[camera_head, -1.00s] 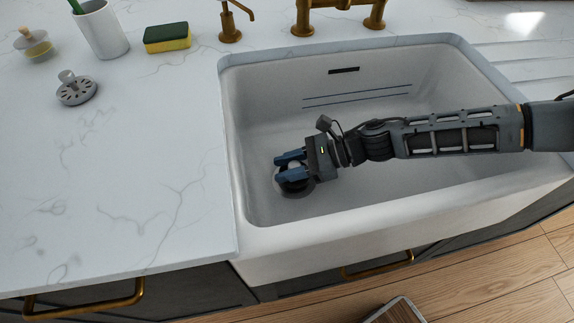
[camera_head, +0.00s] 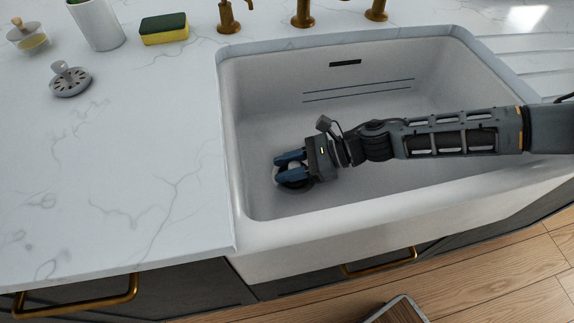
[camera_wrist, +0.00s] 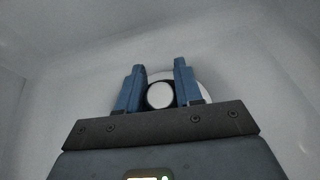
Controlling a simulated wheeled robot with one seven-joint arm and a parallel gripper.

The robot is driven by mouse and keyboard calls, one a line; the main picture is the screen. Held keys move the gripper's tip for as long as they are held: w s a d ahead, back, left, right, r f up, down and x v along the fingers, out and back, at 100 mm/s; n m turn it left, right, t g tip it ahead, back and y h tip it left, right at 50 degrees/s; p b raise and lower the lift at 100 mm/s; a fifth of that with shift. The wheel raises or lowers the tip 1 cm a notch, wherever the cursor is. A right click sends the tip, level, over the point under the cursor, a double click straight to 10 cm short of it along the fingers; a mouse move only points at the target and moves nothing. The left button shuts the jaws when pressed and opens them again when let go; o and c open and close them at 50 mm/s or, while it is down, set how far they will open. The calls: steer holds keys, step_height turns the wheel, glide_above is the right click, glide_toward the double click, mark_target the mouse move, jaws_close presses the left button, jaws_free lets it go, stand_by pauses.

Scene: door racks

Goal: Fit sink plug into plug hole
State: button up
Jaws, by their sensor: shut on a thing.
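My gripper (camera_head: 279,168) reaches down into the white sink (camera_head: 420,185), near its front left part. Its blue fingers are shut on the round white knob of the sink plug (camera_wrist: 159,95), which sits between them in the wrist view. A pale curved rim shows behind the fingers there. In the head view a dark round shape (camera_head: 296,186) lies under the fingers at the sink floor. The plug hole is mostly hidden, and I cannot tell whether the plug is seated in it.
A grey strainer with a knob (camera_head: 70,81), a yellow and green sponge (camera_head: 164,30), a white cup (camera_head: 97,24) and a small glass container (camera_head: 28,38) stand on the counter at left. Brass taps (camera_head: 228,18) rise behind the sink. The sink floor around my gripper is clear.

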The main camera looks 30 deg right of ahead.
mark_target(299, 165)
steer(key=shift+f, duration=0.25)
steer(key=o, duration=1.1)
steer(key=shift+d+r, duration=0.1)
steer(key=shift+b+v, duration=0.3)
steer(key=shift+v, duration=3.5)
steer(key=shift+r, duration=0.15)
